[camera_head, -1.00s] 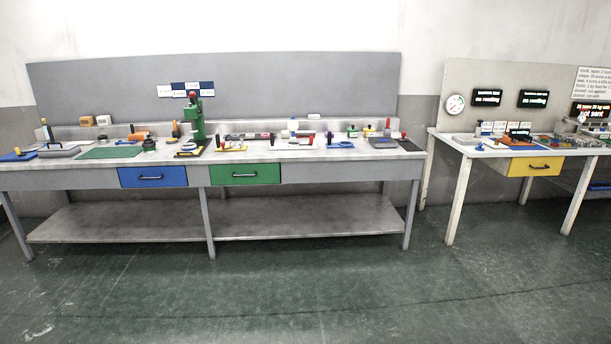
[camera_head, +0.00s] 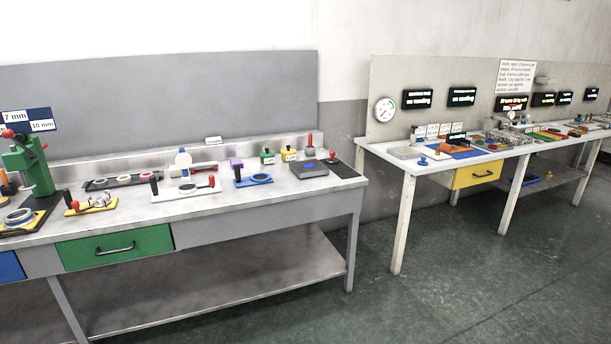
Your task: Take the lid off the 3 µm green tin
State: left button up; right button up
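A small green tin (camera_head: 267,158) with a dark top stands near the back of the grey workbench, towards its right end. A pale label shows on its front, but the print is too small to read. A yellow tin (camera_head: 289,155) stands just right of it, and a red item (camera_head: 310,148) stands further right. Neither of my grippers shows in the head view.
The long grey bench (camera_head: 222,204) has a green drawer (camera_head: 116,247). A grey device (camera_head: 308,169) and a blue fixture (camera_head: 254,180) sit before the tins. A green press (camera_head: 30,165) stands left. A white table (camera_head: 406,163) stands right, past a floor gap.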

aim_at(266, 154)
jog(key=i+l+u, duration=0.1)
jog(key=i+l, duration=0.35)
jog(key=i, duration=0.15)
jog(key=i+l+u, duration=0.1)
jog(key=i+l, duration=0.4)
jog(key=i+l+u, duration=0.1)
jog(key=l, duration=0.2)
jog(key=i+l+u, duration=0.25)
jog(key=l, duration=0.35)
jog(key=i+l+u, duration=0.15)
jog(key=i+l, duration=0.1)
jog(key=l, duration=0.05)
